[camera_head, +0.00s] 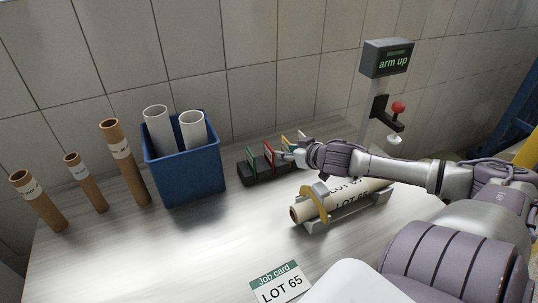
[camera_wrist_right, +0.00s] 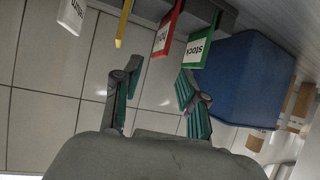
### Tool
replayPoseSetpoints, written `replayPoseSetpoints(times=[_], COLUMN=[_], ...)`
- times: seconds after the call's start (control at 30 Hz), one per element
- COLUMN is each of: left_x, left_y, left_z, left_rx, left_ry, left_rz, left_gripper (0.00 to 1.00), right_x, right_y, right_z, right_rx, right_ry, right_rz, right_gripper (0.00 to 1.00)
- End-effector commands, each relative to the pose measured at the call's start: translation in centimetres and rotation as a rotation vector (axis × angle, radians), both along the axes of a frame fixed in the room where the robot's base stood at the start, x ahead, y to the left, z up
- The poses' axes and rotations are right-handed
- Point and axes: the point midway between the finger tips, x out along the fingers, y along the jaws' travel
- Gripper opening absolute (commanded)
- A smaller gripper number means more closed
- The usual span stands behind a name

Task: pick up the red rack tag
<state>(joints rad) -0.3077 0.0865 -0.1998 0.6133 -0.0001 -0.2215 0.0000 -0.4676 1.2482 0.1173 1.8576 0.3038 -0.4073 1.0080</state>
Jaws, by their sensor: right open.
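The red rack tag (camera_head: 269,154) stands upright in a dark rack (camera_head: 248,175) on the table, between a green tag (camera_head: 251,156) and a yellow tag (camera_head: 285,142). In the right wrist view the red tag (camera_wrist_right: 168,30), with a white label, lies beyond the fingertips, roughly in line with the gap between them. My right gripper (camera_wrist_right: 160,72) is open and empty, with the tag apart from both fingers. In the head view the right gripper (camera_head: 287,156) is beside the rack and partly hides its right end. My left gripper is out of view.
A blue bin (camera_head: 185,172) with white tubes stands left of the rack. Several brown tubes (camera_head: 124,162) stand farther left. A labelled roll (camera_head: 345,198) lies in a cradle below my right arm. A job card (camera_head: 280,283) reads LOT 65. The table's left front is clear.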

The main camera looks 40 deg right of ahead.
Motion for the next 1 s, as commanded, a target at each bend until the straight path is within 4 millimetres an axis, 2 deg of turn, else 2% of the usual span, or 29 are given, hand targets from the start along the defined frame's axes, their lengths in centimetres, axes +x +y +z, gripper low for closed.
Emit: replayPoseSetpoints(times=[0.17, 0.53, 0.77, 1.0], left_x=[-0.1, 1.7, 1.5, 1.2], left_y=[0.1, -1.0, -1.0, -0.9], left_z=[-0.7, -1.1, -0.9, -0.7], left_rx=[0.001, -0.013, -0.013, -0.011], left_ry=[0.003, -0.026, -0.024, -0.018], left_rz=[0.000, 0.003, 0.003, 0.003], left_gripper=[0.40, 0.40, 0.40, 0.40], right_x=[1.2, 4.7, 6.9, 7.8], right_y=[-0.2, -0.6, -0.9, -1.0], right_z=[-0.7, -2.5, -3.7, -4.4], right_rx=[0.000, 0.002, 0.002, 0.000], right_ry=[-0.004, -0.005, -0.002, -0.001], right_rz=[-0.001, -0.003, -0.002, -0.001], right_gripper=[0.42, 0.42, 0.42, 0.42])
